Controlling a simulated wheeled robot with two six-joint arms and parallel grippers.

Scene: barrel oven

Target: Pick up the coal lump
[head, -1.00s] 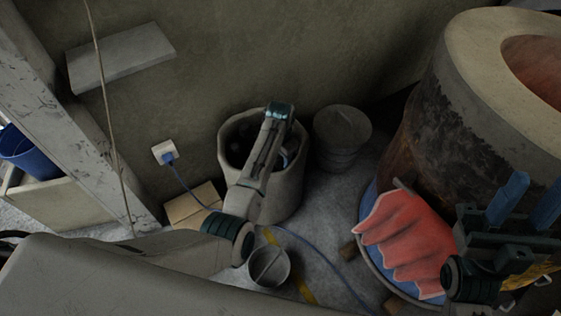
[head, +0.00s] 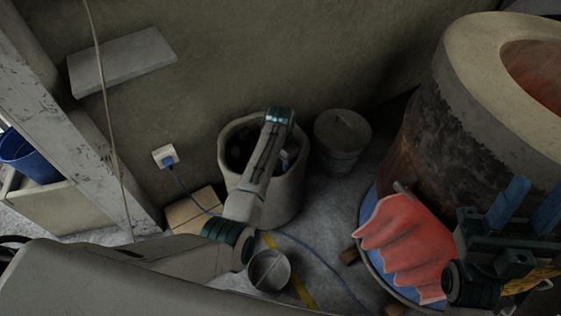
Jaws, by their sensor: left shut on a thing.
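A grey round bin (head: 286,194) stands on the floor against the wall, with dark coal lumps (head: 238,157) inside. My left arm reaches over its rim, and my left gripper (head: 287,158) is down inside the bin, mostly hidden behind my own arm link. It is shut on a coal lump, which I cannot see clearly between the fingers. My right gripper (head: 528,204) is at the right edge, in front of the barrel oven, with its blue fingers apart and nothing visible between them.
The barrel oven (head: 450,130) fills the right side, with a red folded piece (head: 403,240) at its base. A lidded grey bin (head: 342,135) stands right of the coal bin. A small metal pot (head: 270,271), cardboard (head: 190,211) and a blue cable (head: 312,252) lie nearby.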

